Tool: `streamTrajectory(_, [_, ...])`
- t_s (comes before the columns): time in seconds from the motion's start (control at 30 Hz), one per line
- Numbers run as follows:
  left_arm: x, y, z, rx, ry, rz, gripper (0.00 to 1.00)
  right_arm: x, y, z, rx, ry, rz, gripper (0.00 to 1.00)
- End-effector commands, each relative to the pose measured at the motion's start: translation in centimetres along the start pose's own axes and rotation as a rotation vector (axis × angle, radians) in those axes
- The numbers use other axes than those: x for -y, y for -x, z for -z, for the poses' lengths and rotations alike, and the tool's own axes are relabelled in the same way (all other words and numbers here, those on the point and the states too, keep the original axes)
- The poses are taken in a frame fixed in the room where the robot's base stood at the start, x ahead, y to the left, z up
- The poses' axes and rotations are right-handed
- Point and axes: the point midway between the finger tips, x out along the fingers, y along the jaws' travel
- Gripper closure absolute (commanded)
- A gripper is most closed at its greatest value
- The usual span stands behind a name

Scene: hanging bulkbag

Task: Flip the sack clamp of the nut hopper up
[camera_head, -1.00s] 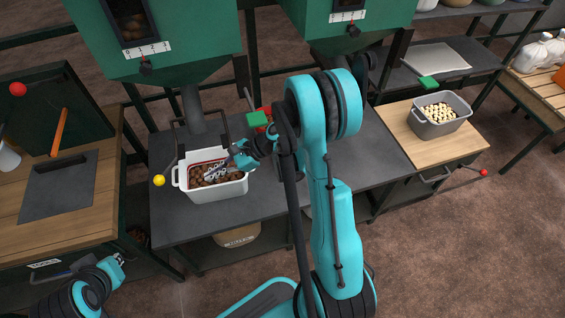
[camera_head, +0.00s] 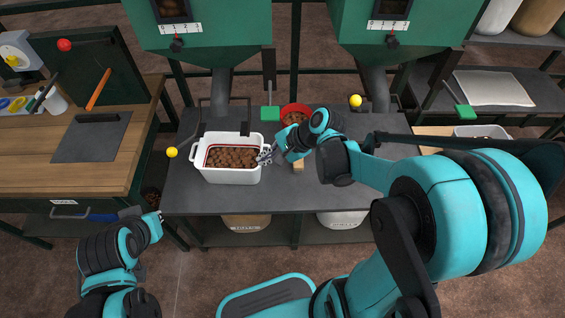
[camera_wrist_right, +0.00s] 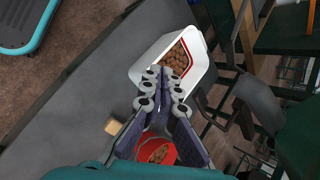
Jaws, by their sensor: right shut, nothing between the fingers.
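The nut hopper (camera_head: 200,30) is the green one at left, with a grey spout below. A black bar frame (camera_head: 224,99), which seems to be its sack clamp, surrounds the spout behind the white tub. A yellow ball (camera_head: 172,152) sits left of the tub. The white tub (camera_head: 230,175) holds brown nuts; it also shows in the right wrist view (camera_wrist_right: 150,62). My right gripper (camera_head: 266,154) is shut and empty at the tub's right side; its fingers show in the wrist view (camera_wrist_right: 163,85). My left gripper (camera_head: 157,219) is low at left, its fingers unclear.
A red bowl (camera_head: 296,111) and a small wooden block (camera_head: 298,164) are near my right gripper. A green-handled lever (camera_head: 270,112) hangs behind. A second hopper (camera_head: 400,30) with a yellow ball (camera_head: 355,101) stands right. The grey bench (camera_head: 270,197) is clear in front.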

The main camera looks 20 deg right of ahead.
Motion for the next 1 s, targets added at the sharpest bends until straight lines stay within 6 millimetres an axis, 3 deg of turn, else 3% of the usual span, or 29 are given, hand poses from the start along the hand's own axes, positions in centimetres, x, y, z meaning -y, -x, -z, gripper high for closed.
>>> streamTrajectory(0.5, [0.0, 0.1, 0.1, 0.0, 0.0, 0.0, 1.0, -2.5, 4.8, -1.8, -0.219, 0.491, -0.097, 1.0])
streamTrajectory(1.0, [0.0, 0.2, 0.1, 0.0, 0.0, 0.0, 1.0, -2.9, 5.6, -1.9, -0.253, 0.578, -0.119, 1.0])
